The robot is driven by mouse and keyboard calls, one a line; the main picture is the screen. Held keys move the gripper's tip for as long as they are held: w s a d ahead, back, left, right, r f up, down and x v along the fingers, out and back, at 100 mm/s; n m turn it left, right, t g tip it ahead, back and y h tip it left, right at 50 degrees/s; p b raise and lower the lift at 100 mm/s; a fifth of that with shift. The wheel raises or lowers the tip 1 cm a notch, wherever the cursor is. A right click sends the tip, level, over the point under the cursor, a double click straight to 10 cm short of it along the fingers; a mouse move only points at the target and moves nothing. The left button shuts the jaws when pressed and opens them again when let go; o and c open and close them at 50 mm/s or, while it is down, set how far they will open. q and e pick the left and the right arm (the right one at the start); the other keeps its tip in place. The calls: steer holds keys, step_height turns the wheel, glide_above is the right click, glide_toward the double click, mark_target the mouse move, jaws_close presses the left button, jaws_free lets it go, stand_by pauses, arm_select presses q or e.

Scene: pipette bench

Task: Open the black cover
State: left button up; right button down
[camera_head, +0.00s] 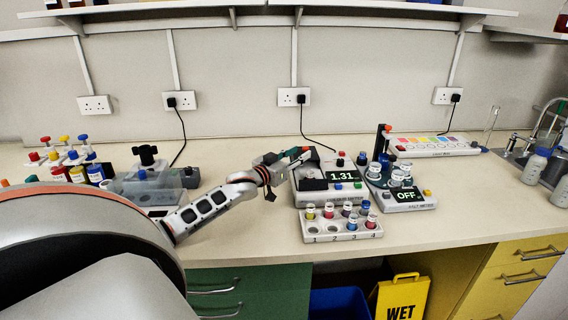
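The meter (327,197) with a lit display reading 1.31 stands at the middle of the bench. A black part (313,184), which looks like the black cover, sits on its left side, left of the display. Whether it is shut or raised is too small to tell. My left gripper (296,160) reaches in from the left, at the meter's back left corner above the black part. A small red-tipped piece shows at its fingertips; I cannot tell whether it is held or stands behind. The finger gap is unclear. My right gripper is not in view.
A rack (343,229) of capped vials stands in front of the meter. A second meter (409,198) reading OFF stands to the right. A clear-lidded box (150,184) and several capped bottles (77,173) are at the left. The bench front right is clear.

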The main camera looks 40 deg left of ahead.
arm_select(q)
steer(key=s, duration=0.8)
steer(key=shift+s+d, duration=0.3)
steer(key=shift+d, duration=0.1)
steer(key=shift+f, duration=0.1)
